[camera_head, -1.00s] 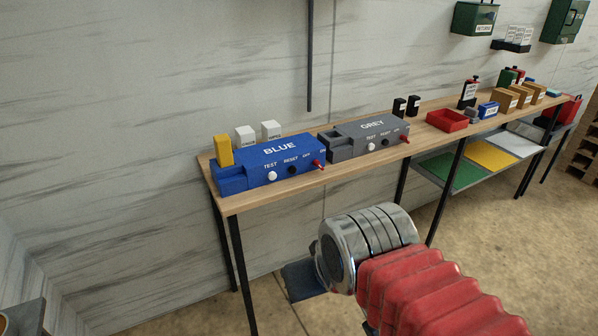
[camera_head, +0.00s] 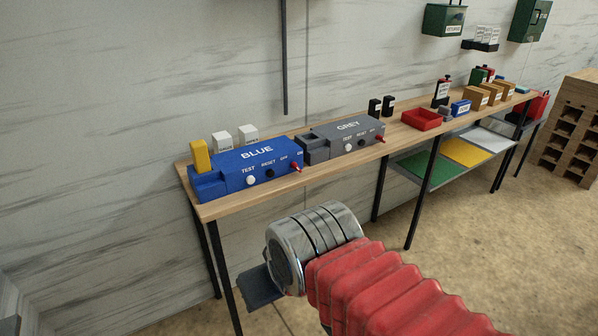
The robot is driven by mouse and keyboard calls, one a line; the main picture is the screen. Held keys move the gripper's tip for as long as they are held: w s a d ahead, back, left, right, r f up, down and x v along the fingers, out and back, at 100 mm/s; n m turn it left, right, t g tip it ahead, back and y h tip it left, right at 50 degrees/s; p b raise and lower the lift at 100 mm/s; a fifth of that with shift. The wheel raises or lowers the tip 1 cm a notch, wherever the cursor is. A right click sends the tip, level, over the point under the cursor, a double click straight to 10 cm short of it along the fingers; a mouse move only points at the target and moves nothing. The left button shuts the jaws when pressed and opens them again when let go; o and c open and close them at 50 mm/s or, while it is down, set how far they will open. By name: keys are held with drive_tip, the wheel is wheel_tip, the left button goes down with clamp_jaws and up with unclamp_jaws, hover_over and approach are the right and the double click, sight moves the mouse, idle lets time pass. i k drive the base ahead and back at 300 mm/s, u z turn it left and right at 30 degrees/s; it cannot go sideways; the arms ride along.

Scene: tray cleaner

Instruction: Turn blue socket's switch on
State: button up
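The blue socket (camera_head: 262,168) is a blue box marked BLUE at the left end of the wooden table. Its front carries a white TEST button (camera_head: 251,181), a black RESET button (camera_head: 270,174) and a red-tipped switch (camera_head: 296,167) by the OFF mark at its right end. A yellow block (camera_head: 201,156) stands upright in its left part. My arm, with red bellows and a metal wrist, reaches in front of the table. Only a dark part of my gripper (camera_head: 262,287) shows, below and apart from the socket. Its fingertips cannot be made out.
A grey socket (camera_head: 340,136) sits just right of the blue one. White blocks (camera_head: 248,134) stand behind the blue socket. A red tray (camera_head: 422,119), small boxes and bottles stand farther right. The floor before the table is open; a wooden rack (camera_head: 567,130) stands at right.

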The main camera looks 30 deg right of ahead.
sight(294, 166)
drive_tip(key=z, duration=0.05)
drive_tip(key=i, duration=1)
drive_tip(key=u, duration=0.05)
